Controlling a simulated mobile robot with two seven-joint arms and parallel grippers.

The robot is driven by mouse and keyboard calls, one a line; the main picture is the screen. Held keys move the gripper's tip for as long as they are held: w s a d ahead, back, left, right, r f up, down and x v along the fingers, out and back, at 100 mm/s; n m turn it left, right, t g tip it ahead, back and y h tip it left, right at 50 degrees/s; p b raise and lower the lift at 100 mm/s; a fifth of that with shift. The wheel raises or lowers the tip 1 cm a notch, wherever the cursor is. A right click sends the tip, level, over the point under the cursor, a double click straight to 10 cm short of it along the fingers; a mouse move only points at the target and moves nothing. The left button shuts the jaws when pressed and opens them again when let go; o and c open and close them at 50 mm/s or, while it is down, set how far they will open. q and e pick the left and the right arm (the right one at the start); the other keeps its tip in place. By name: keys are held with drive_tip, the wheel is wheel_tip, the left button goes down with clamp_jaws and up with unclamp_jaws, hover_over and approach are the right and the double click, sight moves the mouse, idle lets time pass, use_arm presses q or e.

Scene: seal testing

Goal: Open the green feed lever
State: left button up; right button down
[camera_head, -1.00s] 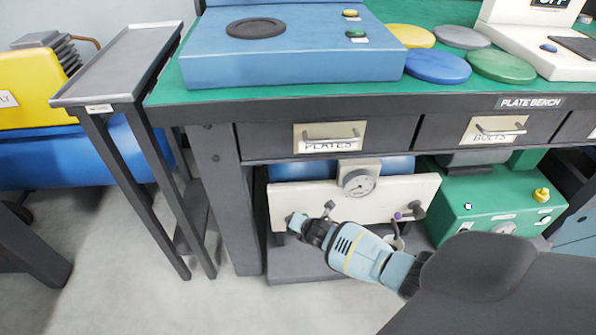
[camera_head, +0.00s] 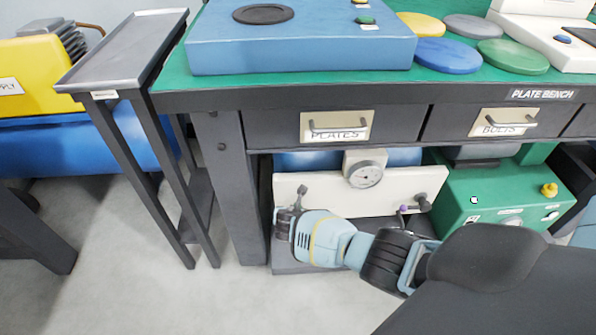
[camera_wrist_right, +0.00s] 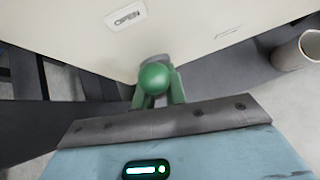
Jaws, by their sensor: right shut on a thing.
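The green feed lever's round knob (camera_wrist_right: 153,78) shows in the right wrist view, below a white OPEN label (camera_wrist_right: 127,17) on the cream panel (camera_wrist_right: 190,25). My right gripper (camera_wrist_right: 156,92) is shut on the lever, with its fingers on either side of the knob. In the head view my right gripper (camera_head: 284,217) is at the lower left of the cream panel (camera_head: 330,196) under the bench, and its hand hides the green knob there. My left gripper is not in view.
A round gauge (camera_head: 365,174) sits on the panel, with a purple-handled fitting (camera_head: 404,209) to its right. The plate bench (camera_head: 330,98) and its drawers overhang the panel. A green box (camera_head: 495,198) stands to the right. A narrow tray stand (camera_head: 128,55) is at the left.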

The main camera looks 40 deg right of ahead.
drive_tip(key=shift+w+d+r, duration=0.2)
drive_tip(key=shift+d+r, duration=0.1)
drive_tip(key=c, duration=1.5)
unclamp_jaws()
drive_tip(key=shift+o, duration=0.2)
drive_tip(key=shift+a+f, duration=0.15)
drive_tip(key=shift+s, duration=0.1)
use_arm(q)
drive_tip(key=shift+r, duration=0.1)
use_arm(e)
drive_tip(key=shift+a, duration=0.15)
